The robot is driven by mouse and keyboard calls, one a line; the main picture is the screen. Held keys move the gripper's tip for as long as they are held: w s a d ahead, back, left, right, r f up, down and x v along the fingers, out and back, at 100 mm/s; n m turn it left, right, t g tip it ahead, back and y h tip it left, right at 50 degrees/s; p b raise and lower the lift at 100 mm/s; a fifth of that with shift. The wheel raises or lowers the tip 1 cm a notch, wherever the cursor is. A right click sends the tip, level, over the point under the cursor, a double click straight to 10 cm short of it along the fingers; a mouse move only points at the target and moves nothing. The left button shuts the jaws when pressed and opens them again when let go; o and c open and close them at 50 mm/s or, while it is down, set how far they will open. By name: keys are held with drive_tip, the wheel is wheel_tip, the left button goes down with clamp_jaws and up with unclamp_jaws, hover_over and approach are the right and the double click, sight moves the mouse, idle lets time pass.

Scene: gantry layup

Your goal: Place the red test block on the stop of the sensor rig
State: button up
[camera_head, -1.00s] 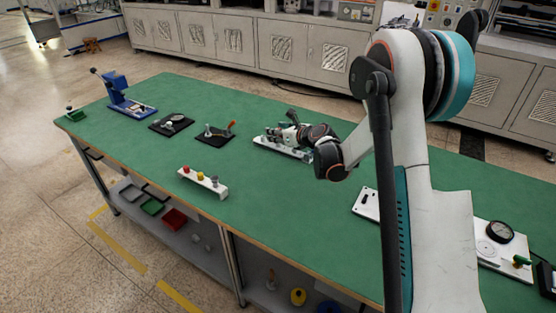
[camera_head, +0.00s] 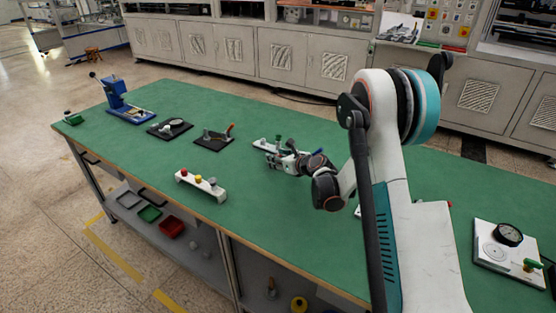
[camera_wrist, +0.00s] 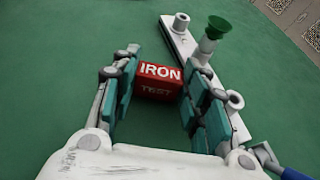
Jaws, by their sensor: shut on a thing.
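The red test block (camera_wrist: 158,81), lettered "IRON TEST", sits between the two fingers of my gripper (camera_wrist: 160,98) in the wrist view. My gripper is shut on it. In the wrist view, a long white plate (camera_wrist: 179,42) lies just beyond and to the right of the block; it looks like the sensor rig. It carries a white ring-topped post and a green-topped post (camera_wrist: 213,32). My right finger hides part of the plate, and I cannot make out its stop. In the head view, my gripper (camera_head: 277,157) is low over the table, beside the white plate (camera_head: 261,144).
Two black-based fixtures (camera_head: 170,128) (camera_head: 213,139) and a blue press (camera_head: 121,102) stand to the left. A white gauge plate (camera_head: 508,252) is at the right. Green tabletop (camera_head: 290,215) in front is clear.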

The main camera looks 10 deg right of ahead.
drive_tip(key=o, duration=1.3)
drive_tip(key=shift+f, duration=0.1)
